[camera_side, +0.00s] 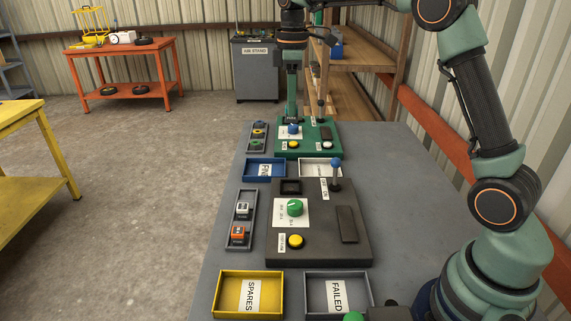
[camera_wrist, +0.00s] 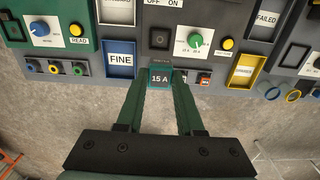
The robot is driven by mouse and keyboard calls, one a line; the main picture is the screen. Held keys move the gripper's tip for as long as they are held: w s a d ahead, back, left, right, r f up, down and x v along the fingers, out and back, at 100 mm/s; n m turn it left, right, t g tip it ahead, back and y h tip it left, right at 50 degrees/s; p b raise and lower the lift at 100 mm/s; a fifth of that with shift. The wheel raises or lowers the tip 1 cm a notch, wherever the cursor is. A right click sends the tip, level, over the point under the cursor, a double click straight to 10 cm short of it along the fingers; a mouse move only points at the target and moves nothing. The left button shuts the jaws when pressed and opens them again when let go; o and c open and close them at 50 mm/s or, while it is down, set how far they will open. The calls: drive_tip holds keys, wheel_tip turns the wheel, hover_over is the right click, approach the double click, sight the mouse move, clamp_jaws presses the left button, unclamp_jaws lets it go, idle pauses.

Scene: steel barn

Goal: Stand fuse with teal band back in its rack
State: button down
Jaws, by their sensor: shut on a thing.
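My gripper (camera_side: 291,112) hangs with its fingers pointing down, well above the table, and is shut on the fuse with teal band (camera_wrist: 159,78). The grey rack (camera_side: 245,196) lies along the table's left side, beside the dark tester. It holds a white fuse (camera_side: 242,209) and an orange fuse (camera_side: 238,234); its far end looks empty. In the wrist view, the held fuse hides part of the rack. The fuse and rack look apart.
The dark tester (camera_side: 330,255) has a square socket (camera_side: 290,187), a green knob (camera_side: 295,207) and a yellow button (camera_side: 295,241). A blue FINE tray (camera_side: 250,178), yellow SPARES tray (camera_side: 219,297) and grey FAILED tray (camera_side: 309,297) stand around it. A green panel (camera_side: 321,137) is at the far end.

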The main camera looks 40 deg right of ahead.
drive_tip(key=w+a+f, duration=0.2)
drive_tip(key=w+a, duration=0.5)
drive_tip(key=w, duration=0.1)
hover_over(248, 197)
wheel_tip(248, 197, down, 21)
drive_tip(key=shift+w+r, duration=0.1)
idle(0.8)
drive_tip(key=shift+f, duration=0.2)
drive_tip(key=c, duration=0.5)
unclamp_jaws()
drive_tip(key=shift+c, duration=0.2)
drive_tip(key=shift+r, duration=0.1)
